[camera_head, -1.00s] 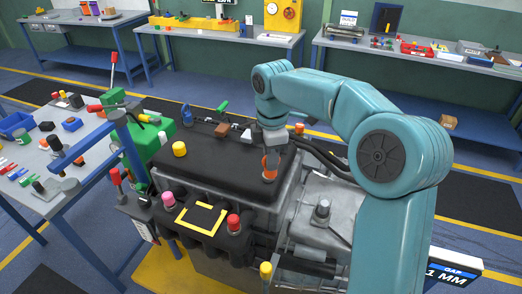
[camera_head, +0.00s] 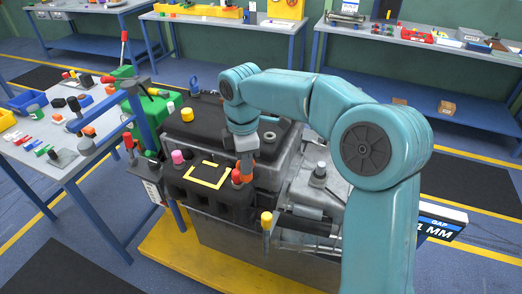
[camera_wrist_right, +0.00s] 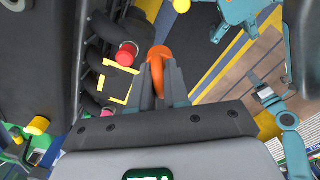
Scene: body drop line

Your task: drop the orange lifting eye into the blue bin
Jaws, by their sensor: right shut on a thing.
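The orange lifting eye (camera_wrist_right: 159,58) is between the fingers of my right gripper (camera_wrist_right: 162,85) in the right wrist view, its curved top standing out past the fingertips. In the head view my right gripper (camera_head: 245,153) points down over the front part of the engine, beside the red cap, with a bit of the lifting eye (camera_head: 247,172) showing below it. A blue bin (camera_head: 27,101) stands on the workbench at the left, far from the gripper. My left gripper does not show.
The dark engine (camera_head: 215,128) carries a yellow cap (camera_head: 187,114), a pink cap (camera_head: 178,157) and a yellow-outlined square (camera_head: 208,174). The left workbench (camera_head: 55,180) holds several small parts. A blue post and red-handled levers stand between the engine and this bench.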

